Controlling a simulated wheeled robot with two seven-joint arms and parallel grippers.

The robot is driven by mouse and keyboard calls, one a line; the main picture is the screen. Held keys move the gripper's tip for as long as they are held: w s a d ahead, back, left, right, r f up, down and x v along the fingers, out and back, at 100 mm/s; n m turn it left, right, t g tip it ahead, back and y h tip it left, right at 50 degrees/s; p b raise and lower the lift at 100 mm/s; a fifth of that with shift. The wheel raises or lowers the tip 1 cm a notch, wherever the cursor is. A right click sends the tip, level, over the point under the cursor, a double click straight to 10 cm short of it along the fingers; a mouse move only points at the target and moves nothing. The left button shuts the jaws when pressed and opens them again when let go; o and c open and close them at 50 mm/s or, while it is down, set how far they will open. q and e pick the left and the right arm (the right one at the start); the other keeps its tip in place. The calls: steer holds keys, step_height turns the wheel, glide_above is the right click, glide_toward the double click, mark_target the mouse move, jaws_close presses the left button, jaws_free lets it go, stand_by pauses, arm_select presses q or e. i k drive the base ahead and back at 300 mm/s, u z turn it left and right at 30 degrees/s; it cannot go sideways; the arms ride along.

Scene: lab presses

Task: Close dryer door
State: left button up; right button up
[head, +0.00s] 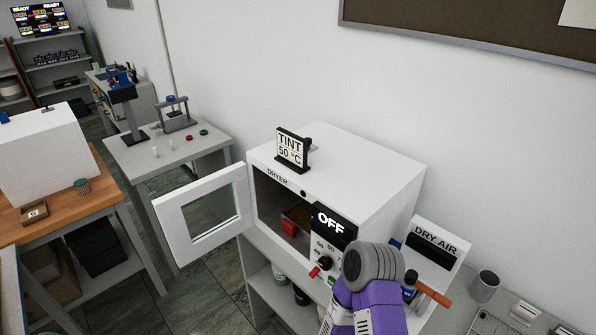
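The white dryer (366,168) stands on a bench against the wall. Its door (175,214), a white frame with a window, is hinged at the opening's left edge and swung wide open to the left. A red item and a yellowish item show inside the dark chamber. The panel display (331,226) reads OFF. One of my arms, purple and grey, comes in from the bottom in front of the dryer's right side and covers part of the panel. I cannot tell which arm it is, and no gripper fingers are clearly visible. The door is not touched by anything in view.
A sign reading TINT 50 °C (292,148) stands on the dryer. A DRY AIR box (436,243) and a grey cup (486,284) are to the right. A grey table (190,153) stands behind the door. Floor shows below the door.

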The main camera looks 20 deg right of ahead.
mark_target(185, 251)
steer(key=u, duration=1.85)
steer(key=i, duration=1.65)
steer(key=z, duration=2.45)
